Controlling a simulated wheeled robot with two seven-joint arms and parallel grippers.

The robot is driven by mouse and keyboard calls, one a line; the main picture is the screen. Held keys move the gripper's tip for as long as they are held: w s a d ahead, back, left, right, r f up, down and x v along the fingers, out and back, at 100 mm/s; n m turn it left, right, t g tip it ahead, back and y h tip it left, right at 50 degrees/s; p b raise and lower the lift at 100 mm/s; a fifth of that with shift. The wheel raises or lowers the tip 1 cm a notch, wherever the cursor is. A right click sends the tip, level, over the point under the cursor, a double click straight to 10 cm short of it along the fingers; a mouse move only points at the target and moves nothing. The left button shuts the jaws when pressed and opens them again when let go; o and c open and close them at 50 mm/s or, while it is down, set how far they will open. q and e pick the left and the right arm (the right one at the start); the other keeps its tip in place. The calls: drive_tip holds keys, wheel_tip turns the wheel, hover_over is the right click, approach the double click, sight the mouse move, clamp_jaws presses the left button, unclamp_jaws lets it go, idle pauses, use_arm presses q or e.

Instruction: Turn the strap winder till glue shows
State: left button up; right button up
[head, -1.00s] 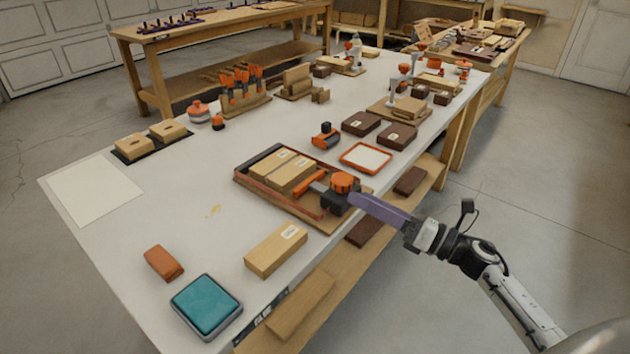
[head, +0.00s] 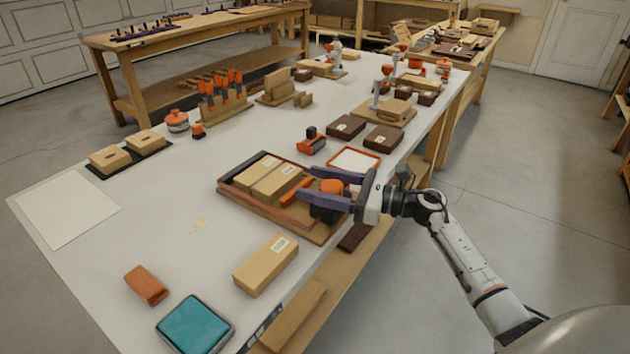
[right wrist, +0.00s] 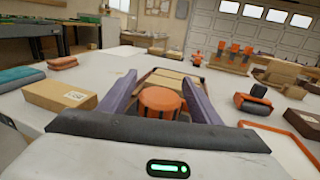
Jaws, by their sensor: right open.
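The strap winder has an orange ribbed knob (head: 331,187) on a dark body (head: 326,212). It sits at the near right part of a wooden tray (head: 277,216) that holds two pale wooden blocks (head: 270,178) with labels. My right gripper (head: 304,182) is open, with its two purple fingers on either side of the knob. In the right wrist view the knob (right wrist: 160,101) lies between the fingers, with a visible gap on each side. The fingers hide part of the winder. I see no clear glue at the blocks. My left gripper is not in view.
A loose labelled block (head: 265,265), a teal pad (head: 195,325) and a reddish-brown block (head: 146,285) lie at the near end. An orange-rimmed tray (head: 355,160) stands just behind the winder.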

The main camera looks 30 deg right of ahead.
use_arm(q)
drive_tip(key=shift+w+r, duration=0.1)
use_arm(e)
drive_tip(key=shift+w+a, duration=0.2)
drive_tip(key=shift+w, duration=0.05)
drive_tip(key=c, duration=1)
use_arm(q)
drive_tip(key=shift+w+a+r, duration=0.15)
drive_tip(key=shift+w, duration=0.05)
use_arm(e)
drive_tip(key=shift+c, duration=0.2)
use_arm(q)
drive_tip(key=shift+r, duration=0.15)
